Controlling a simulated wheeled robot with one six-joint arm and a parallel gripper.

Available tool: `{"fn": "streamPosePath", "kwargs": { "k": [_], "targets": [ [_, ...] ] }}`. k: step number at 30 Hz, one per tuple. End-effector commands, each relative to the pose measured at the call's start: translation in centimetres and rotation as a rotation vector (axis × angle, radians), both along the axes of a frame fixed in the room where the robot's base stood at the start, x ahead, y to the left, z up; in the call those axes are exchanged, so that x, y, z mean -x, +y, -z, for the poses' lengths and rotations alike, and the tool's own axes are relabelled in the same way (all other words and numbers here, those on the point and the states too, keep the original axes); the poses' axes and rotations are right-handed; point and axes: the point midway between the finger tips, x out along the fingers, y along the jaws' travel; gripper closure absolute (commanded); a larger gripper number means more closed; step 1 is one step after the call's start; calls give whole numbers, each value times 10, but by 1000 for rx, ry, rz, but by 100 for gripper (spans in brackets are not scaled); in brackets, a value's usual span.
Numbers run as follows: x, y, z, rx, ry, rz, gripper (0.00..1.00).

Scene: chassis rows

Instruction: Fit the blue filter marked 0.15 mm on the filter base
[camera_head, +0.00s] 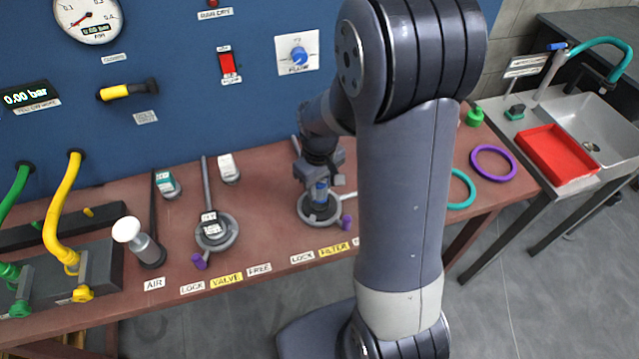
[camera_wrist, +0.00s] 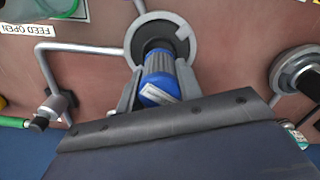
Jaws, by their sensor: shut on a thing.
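My gripper (camera_head: 320,183) is shut on a blue filter (camera_wrist: 160,80), with a finger on either side of it in the wrist view. The filter has a white label that is too small to read. In the head view the blue filter (camera_head: 320,194) stands at the filter base (camera_head: 306,216), a round grey fitting behind the FILTER label (camera_head: 333,249). In the wrist view the filter's dark end lies over the middle of the base's grey ring (camera_wrist: 196,50). I cannot tell whether it is seated.
Teal (camera_head: 462,188) and purple (camera_head: 492,162) rings lie to the right. A blue panel (camera_head: 180,60) rises behind.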

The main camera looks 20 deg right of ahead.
Motion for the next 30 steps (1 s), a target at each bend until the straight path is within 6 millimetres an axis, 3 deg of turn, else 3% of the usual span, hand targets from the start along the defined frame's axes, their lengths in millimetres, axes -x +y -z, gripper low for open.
{"fn": "streamPosePath", "kwargs": {
  "k": [30],
  "targets": [
    [0,0,30,0,0,0,88]
  ]
}}
